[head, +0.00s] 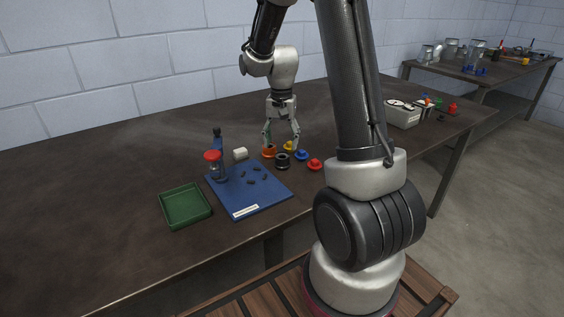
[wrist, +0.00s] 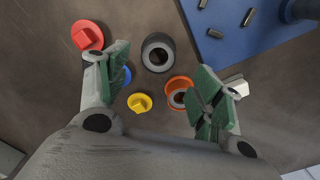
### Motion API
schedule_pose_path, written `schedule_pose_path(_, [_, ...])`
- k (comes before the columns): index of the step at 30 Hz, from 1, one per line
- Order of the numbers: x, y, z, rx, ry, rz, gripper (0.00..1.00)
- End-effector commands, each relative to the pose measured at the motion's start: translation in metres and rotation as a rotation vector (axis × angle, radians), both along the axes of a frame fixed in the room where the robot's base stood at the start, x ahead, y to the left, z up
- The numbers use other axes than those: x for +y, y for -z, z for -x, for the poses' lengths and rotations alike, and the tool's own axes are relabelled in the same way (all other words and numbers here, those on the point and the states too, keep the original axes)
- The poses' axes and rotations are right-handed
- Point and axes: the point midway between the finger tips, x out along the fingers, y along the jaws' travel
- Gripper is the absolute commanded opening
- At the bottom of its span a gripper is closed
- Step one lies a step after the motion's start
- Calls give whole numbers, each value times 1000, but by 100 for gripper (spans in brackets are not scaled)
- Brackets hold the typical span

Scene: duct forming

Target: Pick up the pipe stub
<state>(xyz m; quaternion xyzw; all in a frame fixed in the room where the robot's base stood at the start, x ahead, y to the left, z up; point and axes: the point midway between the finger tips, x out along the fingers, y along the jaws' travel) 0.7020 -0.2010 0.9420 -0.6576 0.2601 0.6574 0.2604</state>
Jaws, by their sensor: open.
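A short dark hollow cylinder (head: 282,160), which looks like the pipe stub, stands upright on the brown table. In the wrist view, the same dark stub (wrist: 157,52) shows its open round top. My gripper (head: 282,146) is open above the table, behind the stub in the head view. In the wrist view, the stub lies ahead, between the lines of the two green-padded fingers (wrist: 163,72). Nothing is held. An orange ring-shaped piece (wrist: 179,90) lies beside the stub, close to the right finger.
A red piece (head: 315,164), a blue piece (head: 301,154) and a yellow piece (wrist: 139,103) lie nearby. The table's far left is clear.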

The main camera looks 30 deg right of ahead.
Motion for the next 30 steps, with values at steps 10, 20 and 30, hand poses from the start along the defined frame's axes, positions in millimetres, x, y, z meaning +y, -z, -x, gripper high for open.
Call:
schedule_pose_path(10, [0,50,6,4,-1,0,66])
schedule_pose_path(20, [0,68,5,0,-2,0,66])
schedule_pose_path(30, [0,68,5,0,-2,0,19])
